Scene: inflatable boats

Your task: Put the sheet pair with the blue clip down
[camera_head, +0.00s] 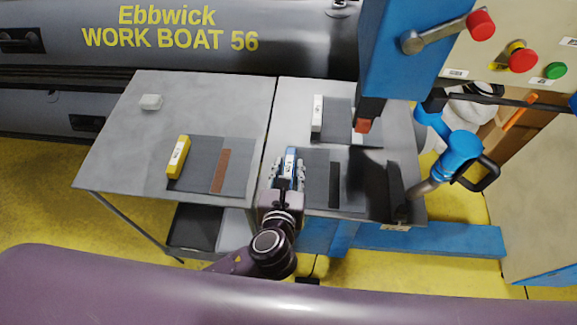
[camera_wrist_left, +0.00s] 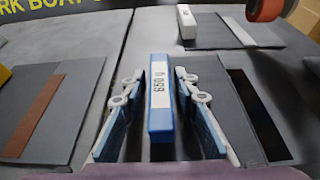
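The grey sheet pair with the blue clip (camera_head: 291,156) lies at the front of the right-hand table. A black strip (camera_head: 334,184) runs across its sheet (camera_head: 317,172). In the left wrist view the blue clip (camera_wrist_left: 160,95) has a white label reading 650 g. My left gripper (camera_head: 289,170) is over the clip. Its two fingers (camera_wrist_left: 160,112) stand one on each side of the clip, with a visible gap on both sides, so it looks open around it. The clip's lower end is partly hidden by the gripper in the head view. My right gripper is not in view.
A sheet pair with a yellow clip (camera_head: 178,157) and brown strip lies left. One with a white clip (camera_head: 317,114) lies behind, under a red-tipped blue machine column (camera_head: 400,50). A blue handled tool (camera_head: 460,150) is right.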

